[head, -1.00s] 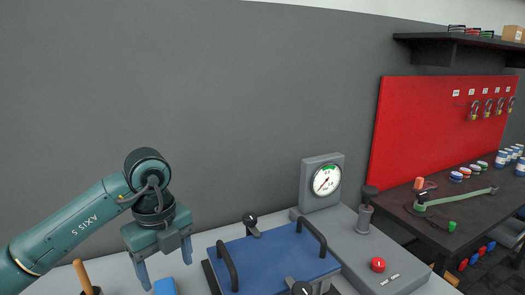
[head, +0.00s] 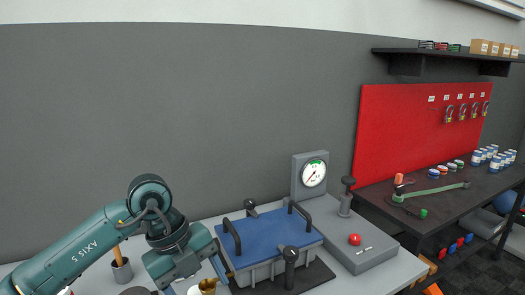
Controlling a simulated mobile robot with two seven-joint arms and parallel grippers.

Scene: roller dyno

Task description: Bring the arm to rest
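My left gripper (head: 195,279) points down over the bench at the lower edge of the picture. Its blue-grey fingers look spread apart, one beside the blue-lidded box and the other partly cut off by the frame. I see nothing held between them. My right gripper is not in view.
Right of the gripper stands a clamped box with a blue lid (head: 265,232) and black handles. A brass piece (head: 207,286) and a grey cup with a wooden handle (head: 121,270) are close by. A gauge (head: 313,173) and red button (head: 354,239) stand farther right.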

